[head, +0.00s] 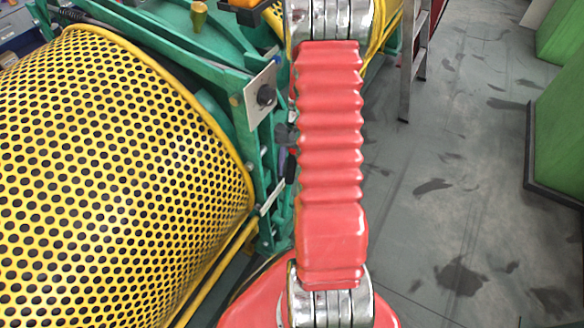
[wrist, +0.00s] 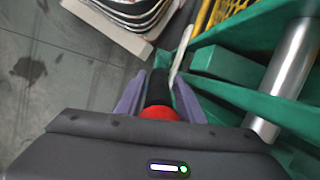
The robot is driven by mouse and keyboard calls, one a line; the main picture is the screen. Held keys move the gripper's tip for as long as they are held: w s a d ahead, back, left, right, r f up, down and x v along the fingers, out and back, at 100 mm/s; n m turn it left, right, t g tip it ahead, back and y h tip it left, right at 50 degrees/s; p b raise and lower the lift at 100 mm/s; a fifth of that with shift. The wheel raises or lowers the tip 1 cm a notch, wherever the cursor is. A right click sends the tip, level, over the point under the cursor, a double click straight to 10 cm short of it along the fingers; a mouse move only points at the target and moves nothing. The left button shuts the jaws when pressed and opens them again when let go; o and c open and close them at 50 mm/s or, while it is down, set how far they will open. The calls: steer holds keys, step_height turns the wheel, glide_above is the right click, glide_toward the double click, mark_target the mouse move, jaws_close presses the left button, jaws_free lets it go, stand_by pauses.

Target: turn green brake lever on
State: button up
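My gripper shows in the wrist view with its two purple-grey fingers (wrist: 160,95) pointing away from the camera, one on each side of a black handle (wrist: 158,88) with a red end (wrist: 159,113). I cannot make out a green part on this handle. In the head view my red arm covers much of the machine, and only a dark part of my gripper (head: 284,150) shows at its left edge, beside the green frame (head: 222,65).
A yellow perforated guard (head: 120,170) fills the left of the head view. A black knob (head: 266,95) sits on a pale plate above my gripper. A ladder (head: 411,60) stands behind at right. Green blocks (head: 562,135) stand far right, with open grey floor (head: 460,190) between.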

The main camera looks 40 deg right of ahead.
steer(key=shift+o, duration=0.9)
steer(key=shift+d+r, duration=0.1)
steer(key=v, duration=1.3)
steer(key=shift+r, duration=0.25)
steer(key=shift+d, duration=0.1)
steer(key=shift+c, duration=0.4)
